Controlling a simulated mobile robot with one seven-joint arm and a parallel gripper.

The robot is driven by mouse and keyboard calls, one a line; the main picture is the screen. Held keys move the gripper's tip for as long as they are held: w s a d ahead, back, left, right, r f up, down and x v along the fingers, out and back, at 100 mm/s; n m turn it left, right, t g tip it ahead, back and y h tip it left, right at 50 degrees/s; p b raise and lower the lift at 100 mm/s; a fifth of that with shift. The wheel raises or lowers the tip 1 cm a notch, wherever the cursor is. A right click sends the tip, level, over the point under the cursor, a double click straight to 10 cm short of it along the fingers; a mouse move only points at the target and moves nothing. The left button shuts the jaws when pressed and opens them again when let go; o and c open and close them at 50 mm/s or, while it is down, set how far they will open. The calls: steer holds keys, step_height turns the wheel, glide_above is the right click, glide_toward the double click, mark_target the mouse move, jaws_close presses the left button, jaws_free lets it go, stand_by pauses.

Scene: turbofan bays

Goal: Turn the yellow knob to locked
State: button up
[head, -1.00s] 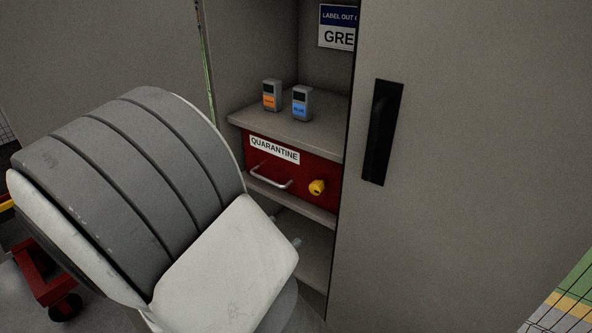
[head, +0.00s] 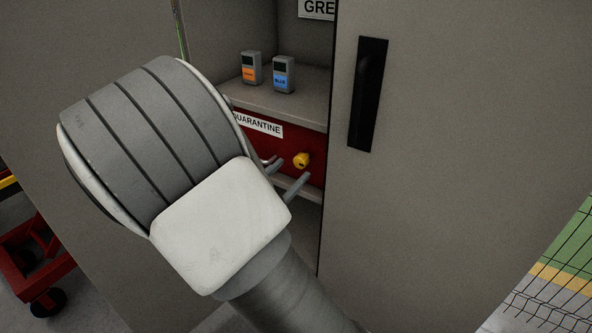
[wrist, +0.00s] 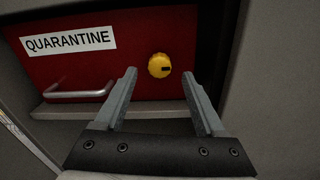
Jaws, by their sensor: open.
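The yellow knob (head: 301,160) sits on the right part of the red quarantine drawer front (head: 316,170). In the wrist view the knob (wrist: 159,66) is round with a dark mark on its right side, and the red front (wrist: 120,75) fills the upper left. My gripper (wrist: 160,73) is open, with its two fingers pointing at the drawer and the knob between and beyond their tips. The fingers do not appear to touch the knob. In the head view my gripper (head: 289,172) is mostly hidden behind my arm; only the fingers show.
A metal handle (wrist: 80,94) is left of the knob, below the QUARANTINE label (wrist: 68,40). A shelf ledge (wrist: 60,110) juts out below. Orange-marked (head: 250,68) and blue-marked (head: 284,75) devices stand on the shelf above. The cabinet door with a black handle (head: 368,95) is close on the right.

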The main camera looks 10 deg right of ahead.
mark_target(298, 164)
steer(key=shift+x, duration=1.75)
jaws_close()
